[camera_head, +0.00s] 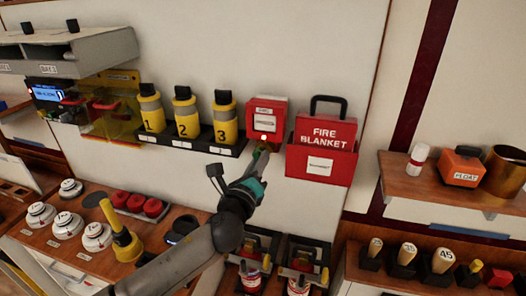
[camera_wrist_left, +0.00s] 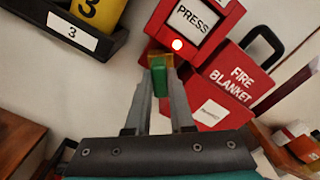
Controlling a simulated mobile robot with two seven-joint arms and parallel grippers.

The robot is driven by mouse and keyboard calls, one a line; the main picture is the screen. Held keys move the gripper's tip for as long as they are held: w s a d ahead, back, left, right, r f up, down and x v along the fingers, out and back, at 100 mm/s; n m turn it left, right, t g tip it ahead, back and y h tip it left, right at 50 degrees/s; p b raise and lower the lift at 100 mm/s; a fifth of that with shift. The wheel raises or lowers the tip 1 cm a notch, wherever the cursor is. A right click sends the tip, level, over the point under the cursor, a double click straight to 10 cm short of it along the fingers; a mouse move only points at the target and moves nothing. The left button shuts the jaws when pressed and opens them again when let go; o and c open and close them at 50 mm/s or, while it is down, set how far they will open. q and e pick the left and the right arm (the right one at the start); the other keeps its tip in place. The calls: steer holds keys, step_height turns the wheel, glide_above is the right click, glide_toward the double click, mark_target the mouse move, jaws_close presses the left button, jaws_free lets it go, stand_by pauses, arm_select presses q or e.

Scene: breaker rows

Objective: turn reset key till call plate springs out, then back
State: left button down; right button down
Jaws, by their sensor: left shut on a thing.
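A red call box (camera_head: 281,113) is on the wall, left of the fire blanket case. Its white call plate marked PRESS (camera_wrist_left: 196,17) shows at the top of the left wrist view; I cannot tell whether it is flush or sprung out. The green reset key (camera_wrist_left: 160,80) is at the underside of the box. My left gripper (camera_head: 260,162) reaches up from below and is shut on it; it also shows in the left wrist view (camera_wrist_left: 161,98). The key's tip is hidden. My right gripper is out of view.
A red fire blanket case (camera_head: 322,163) hangs close on the right. Yellow numbered bottles (camera_head: 184,112) stand on a black shelf (camera_head: 160,140) close on the left. A wooden shelf (camera_head: 400,190) juts out farther right. The wall above the box is clear.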

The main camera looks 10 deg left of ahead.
arm_select(q)
steer(key=shift+f+m+p, duration=0.1)
steer(key=shift+m+p, duration=1.7)
steer(key=shift+m, duration=0.9)
steer(key=shift+f, duration=0.1)
steer(key=n+b, duration=0.3)
steer(key=n, duration=1.2)
steer(key=shift+n+b, duration=0.3)
steer(key=shift+b, duration=0.1)
